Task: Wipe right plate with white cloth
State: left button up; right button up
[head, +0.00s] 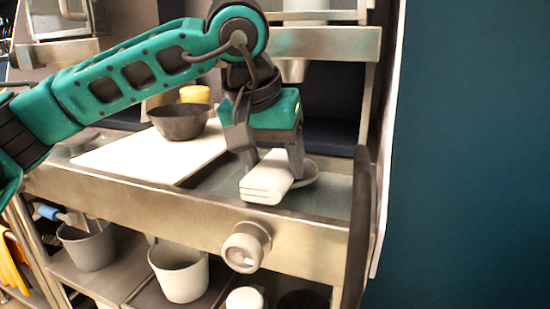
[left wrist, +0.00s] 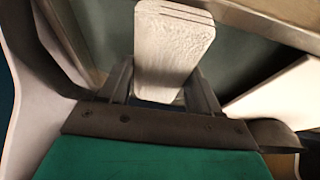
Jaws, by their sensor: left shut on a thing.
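My left gripper (head: 270,160) reaches down over the right end of the steel counter. It is shut on the folded white cloth (head: 267,184). In the left wrist view the cloth (left wrist: 172,50) sits between the two fingers and hides most of what lies beyond it. The right plate (head: 308,173) is a light round plate on the counter, partly hidden behind the cloth and the gripper. I cannot tell whether the cloth touches the plate. My right gripper is not in view.
A dark bowl (head: 180,121) stands on a white board (head: 120,160) to the left, with a yellow item (head: 195,94) behind it. A knob (head: 246,247) sticks out of the counter front. Light buckets (head: 180,273) stand on the shelf below. A dark post (head: 359,220) bounds the right side.

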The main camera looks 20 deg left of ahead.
pick_arm(q)
jog(key=shift+s, duration=0.1)
jog(key=shift+r+p, duration=1.3)
jog(key=shift+r, duration=0.2)
jog(key=shift+s+a+r+b, duration=0.1)
jog(key=shift+s+r+b, duration=0.15)
jog(key=shift+s, duration=0.9)
jog(key=shift+s+r+b, duration=0.1)
jog(key=shift+s+r, duration=0.15)
jog(key=shift+s, duration=0.9)
jog(key=shift+s+a+r, duration=0.1)
jog(key=shift+s+r, duration=0.15)
jog(key=shift+s, duration=0.85)
jog(key=shift+s+r, duration=0.25)
jog(key=shift+s, duration=0.8)
